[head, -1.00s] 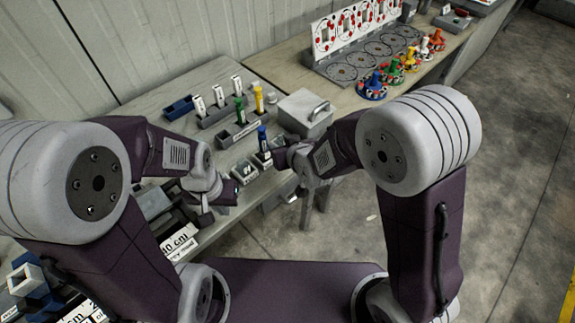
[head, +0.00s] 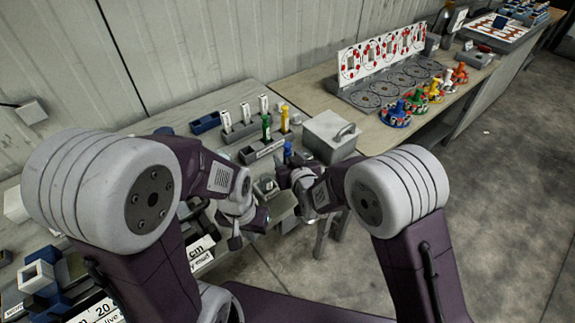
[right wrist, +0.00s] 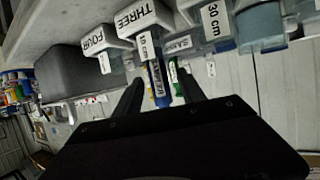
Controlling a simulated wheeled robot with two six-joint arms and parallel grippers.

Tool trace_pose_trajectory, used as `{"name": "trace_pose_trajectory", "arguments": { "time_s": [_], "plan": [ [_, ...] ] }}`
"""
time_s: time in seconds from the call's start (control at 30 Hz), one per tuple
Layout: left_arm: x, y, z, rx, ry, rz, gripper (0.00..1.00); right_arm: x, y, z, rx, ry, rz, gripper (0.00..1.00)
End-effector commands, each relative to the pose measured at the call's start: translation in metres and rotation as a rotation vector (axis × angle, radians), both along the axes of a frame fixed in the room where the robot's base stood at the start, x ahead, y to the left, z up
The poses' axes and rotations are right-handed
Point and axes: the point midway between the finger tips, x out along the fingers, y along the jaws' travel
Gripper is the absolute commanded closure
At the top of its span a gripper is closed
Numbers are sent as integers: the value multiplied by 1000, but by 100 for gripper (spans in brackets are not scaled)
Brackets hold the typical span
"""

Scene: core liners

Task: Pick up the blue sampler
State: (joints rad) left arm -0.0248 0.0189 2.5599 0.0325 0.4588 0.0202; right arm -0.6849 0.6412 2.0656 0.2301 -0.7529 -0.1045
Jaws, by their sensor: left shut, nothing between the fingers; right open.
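The blue sampler (head: 288,152) stands upright on the workbench, its lower part hidden behind my right gripper (head: 285,175) in the head view. In the right wrist view the blue sampler (right wrist: 161,92), with a white label, lies between the two dark fingers of the open right gripper (right wrist: 160,76); I see no grip on it. A green sampler (head: 266,127) and a yellow sampler (head: 284,120) stand in a grey rack farther back. My left gripper (head: 237,238) is shut and empty, low over the bench's near edge; its fingertips are hard to make out.
A grey box with a handle (head: 331,136) stands just right of the blue sampler. A labelled grey holder (head: 262,150) lies behind it. White-labelled blocks reading THREE (right wrist: 143,18) and FOUR (right wrist: 98,40) sit close by. Coloured knobbed pieces (head: 395,115) stand on the right-hand bench.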

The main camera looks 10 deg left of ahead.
Motion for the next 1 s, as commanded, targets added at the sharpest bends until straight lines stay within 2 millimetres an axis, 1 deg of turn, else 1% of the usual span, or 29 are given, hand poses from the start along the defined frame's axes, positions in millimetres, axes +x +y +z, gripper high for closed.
{"name": "trace_pose_trajectory", "arguments": {
  "time_s": [0.03,0.1,0.2,0.43,0.47,0.5,0.57,0.6,0.63,0.87,0.93,1.0],
  "plan": [
    [0,0,-3,0,0,0,100,8,4,-7,-1,1,-1,53],
    [0,0,-5,0,0,0,100,18,10,-12,0,0,0,53],
    [0,0,-6,0,0,0,100,27,15,-15,0,0,0,53],
    [0,0,-5,0,0,0,100,29,16,-15,-1,2,0,53],
    [0,0,-5,0,0,0,100,29,16,-15,-1,2,0,58],
    [0,0,-5,0,0,0,100,29,16,-15,-1,2,0,69],
    [0,0,-5,0,0,0,100,29,16,-15,-1,2,0,86],
    [0,0,-5,0,0,0,100,29,16,-15,-1,2,0,97],
    [0,0,-5,0,0,0,100,29,16,-15,-1,2,0,100],
    [0,0,-5,0,0,0,100,29,16,-15,0,1,0,100],
    [0,0,-5,0,0,0,100,29,16,-11,1,0,0,100],
    [0,0,-4,0,0,0,100,29,16,1,2,-2,0,100]
  ]
}}
